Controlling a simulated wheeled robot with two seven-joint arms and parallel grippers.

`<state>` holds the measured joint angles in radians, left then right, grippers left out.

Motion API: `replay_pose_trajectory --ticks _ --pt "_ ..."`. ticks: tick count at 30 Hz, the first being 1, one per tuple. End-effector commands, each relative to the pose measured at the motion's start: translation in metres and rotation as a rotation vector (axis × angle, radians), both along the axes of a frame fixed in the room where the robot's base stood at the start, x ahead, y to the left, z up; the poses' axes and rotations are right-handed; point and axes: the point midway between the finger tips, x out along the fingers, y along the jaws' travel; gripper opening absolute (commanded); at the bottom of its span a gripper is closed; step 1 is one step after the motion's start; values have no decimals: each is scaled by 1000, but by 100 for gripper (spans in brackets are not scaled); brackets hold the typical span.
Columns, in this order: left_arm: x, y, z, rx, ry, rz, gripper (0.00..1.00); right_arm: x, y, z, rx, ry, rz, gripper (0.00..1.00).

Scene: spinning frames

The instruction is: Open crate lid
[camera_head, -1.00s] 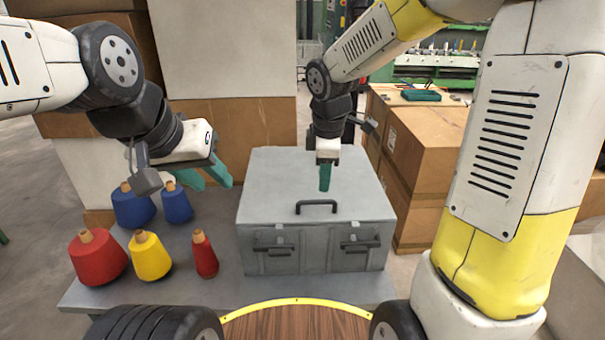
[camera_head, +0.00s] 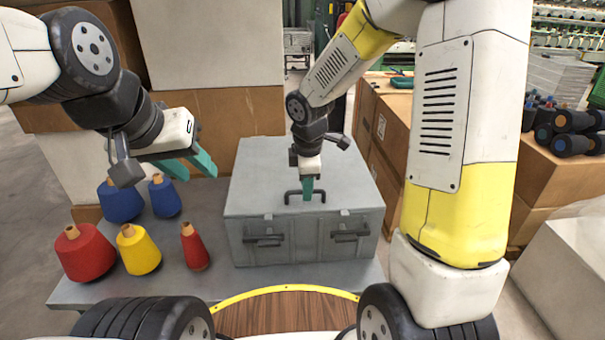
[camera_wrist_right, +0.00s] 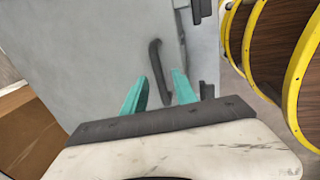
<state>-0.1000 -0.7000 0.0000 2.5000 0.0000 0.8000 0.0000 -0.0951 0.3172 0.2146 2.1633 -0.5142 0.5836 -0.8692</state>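The grey metal crate (camera_head: 300,245) stands on the grey table with its lid (camera_head: 265,175) shut. A dark handle (camera_head: 305,193) sits on the lid near the front edge, and it also shows in the right wrist view (camera_wrist_right: 157,68). Two dark latches (camera_head: 264,240) are on the front face. My right gripper (camera_head: 307,195) is over the lid at the handle. In the right wrist view its teal fingers (camera_wrist_right: 161,85) are apart, with the handle's end between or just beyond them; contact cannot be told. My left gripper (camera_head: 195,168) is left of the crate, above the spools, its two fingers apart and empty.
Blue (camera_head: 165,198), red (camera_head: 84,254) and yellow (camera_head: 138,251) thread cones, and a small red one (camera_head: 194,248), stand left of the crate on the table (camera_head: 210,287). Cardboard boxes (camera_head: 395,150) stand behind and to the right. A round wooden surface (camera_head: 285,313) is in front.

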Motion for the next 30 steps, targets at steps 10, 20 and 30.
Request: replay_pose_trajectory --ticks 10,20,30 --pt "0 0 0 0 0 0 36 0 0 0 0 0 0 0" --pt "0 0 0 0 0 0 36 0 0 1 0 -1 0 0" --pt "0 0 0 0 0 0 36 0 0 1 0 -1 0 0"
